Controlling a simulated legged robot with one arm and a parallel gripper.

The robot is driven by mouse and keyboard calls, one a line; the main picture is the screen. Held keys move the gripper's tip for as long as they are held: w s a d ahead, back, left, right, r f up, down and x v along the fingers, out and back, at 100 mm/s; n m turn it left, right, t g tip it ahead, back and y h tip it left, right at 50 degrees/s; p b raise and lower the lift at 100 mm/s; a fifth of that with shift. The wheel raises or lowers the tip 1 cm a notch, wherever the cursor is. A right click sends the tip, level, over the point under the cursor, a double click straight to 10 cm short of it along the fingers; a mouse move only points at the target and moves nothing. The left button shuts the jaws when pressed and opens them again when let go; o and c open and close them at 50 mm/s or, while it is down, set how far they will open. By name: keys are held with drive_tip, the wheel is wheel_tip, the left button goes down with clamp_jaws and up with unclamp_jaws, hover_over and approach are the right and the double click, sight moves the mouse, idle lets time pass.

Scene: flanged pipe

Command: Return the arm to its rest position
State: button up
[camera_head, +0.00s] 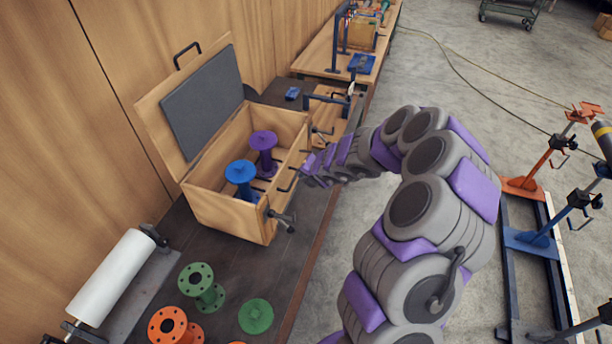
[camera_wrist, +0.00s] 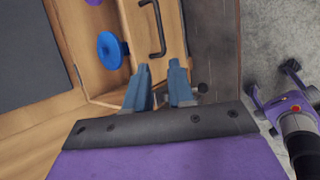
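My arm reaches over the workbench from the right in the head view, its end beside the front side of an open wooden box (camera_head: 222,213). My gripper (camera_wrist: 159,68) shows in the wrist view with two blue-grey fingers apart and nothing between them. The fingertips are near the box's front wall, where a dark handle (camera_wrist: 161,27) shows. In the head view the fingers are too small to make out clearly. A blue flanged pipe (camera_head: 242,177) and a purple flanged pipe (camera_head: 264,152) stand upright in the box. The blue one also shows in the wrist view (camera_wrist: 109,50).
The box lid (camera_head: 160,95), lined with grey foam, is open against the wooden wall. Green (camera_head: 197,280) and orange (camera_head: 168,325) flanged pieces and a white roll (camera_head: 112,277) are near the front. Orange and blue stands (camera_head: 530,185) are at right. The concrete floor (camera_head: 440,70) has open room.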

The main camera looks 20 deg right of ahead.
idle(0.4)
drive_tip(key=s+a+r+n+y+b, duration=0.3)
drive_tip(key=a+r+n+b, duration=0.15)
drive_tip(key=a+n, duration=0.4)
drive_tip(key=s+a+r+n+y+b, duration=0.2)
drive_tip(key=a+r+n+b, duration=0.25)
drive_tip(key=a+n, duration=0.35)
drive_tip(key=s+a+n+g+y+b, duration=0.1)
drive_tip(key=s+a+n+g+b, duration=0.2)
drive_tip(key=s+n, duration=0.5)
drive_tip(key=s+d+f+n+g+h+b, duration=0.1)
drive_tip(key=s+f+n+g+b, duration=0.2)
drive_tip(key=s+n, duration=0.45)
drive_tip(key=s+f+n+h+b, duration=0.25)
drive_tip(key=s+f+n, duration=0.2)
drive_tip(key=s, duration=0.55)
drive_tip(key=s+d+f+n+g+h+b, duration=0.1)
drive_tip(key=s+d+f+n+h+b, duration=0.1)
drive_tip(key=s+d, duration=0.4)
drive_tip(key=s+d+f+n+g+h+b, duration=0.2)
drive_tip(key=s+d+f+n+h+b, duration=0.1)
drive_tip(key=s+d+n, duration=0.3)
drive_tip(key=shift+s+d+f, duration=0.3)
drive_tip(key=shift+s+f, duration=0.1)
drive_tip(key=shift+s, duration=0.6)
